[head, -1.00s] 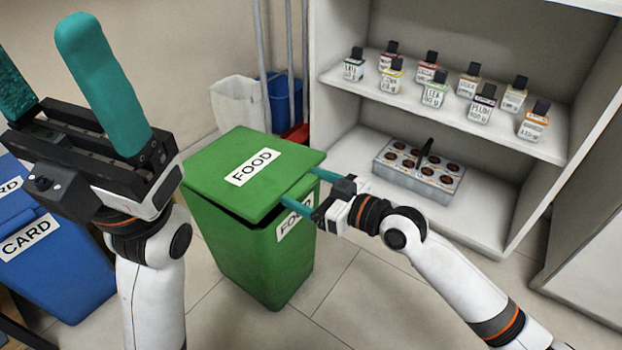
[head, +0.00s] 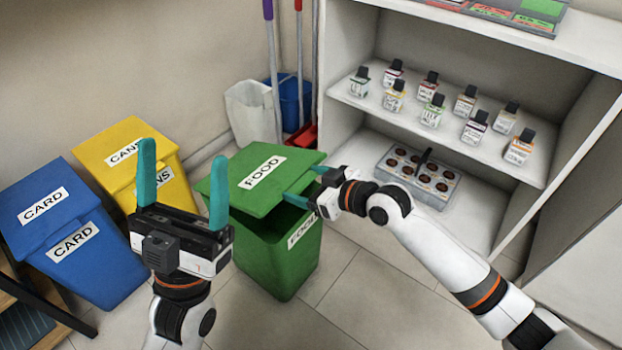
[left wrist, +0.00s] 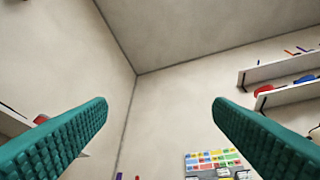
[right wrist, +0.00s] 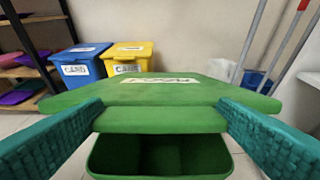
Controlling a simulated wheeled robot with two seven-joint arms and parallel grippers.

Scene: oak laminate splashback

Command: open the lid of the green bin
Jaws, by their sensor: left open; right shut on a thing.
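The green bin (head: 275,262) labelled FOOD stands on the floor in the middle of the head view. Its green lid (head: 290,173) is tilted up a little at the front, with a dark gap below it. My right gripper (head: 308,187) is shut on the lid's front edge. In the right wrist view, the lid (right wrist: 160,120) lies between the two fingers, and the bin's open inside (right wrist: 160,158) shows below. My left gripper (head: 183,165) is open and empty, fingers up, left of the bin and covering part of its left side.
A yellow CANS bin (head: 120,140) and a blue CARD bin (head: 45,215) stand to the left. Behind are a white bin (head: 250,112), a blue bucket (head: 290,100) and upright handles. A shelf unit (head: 350,60) with several bottles and a grey tray (head: 432,185) stands right.

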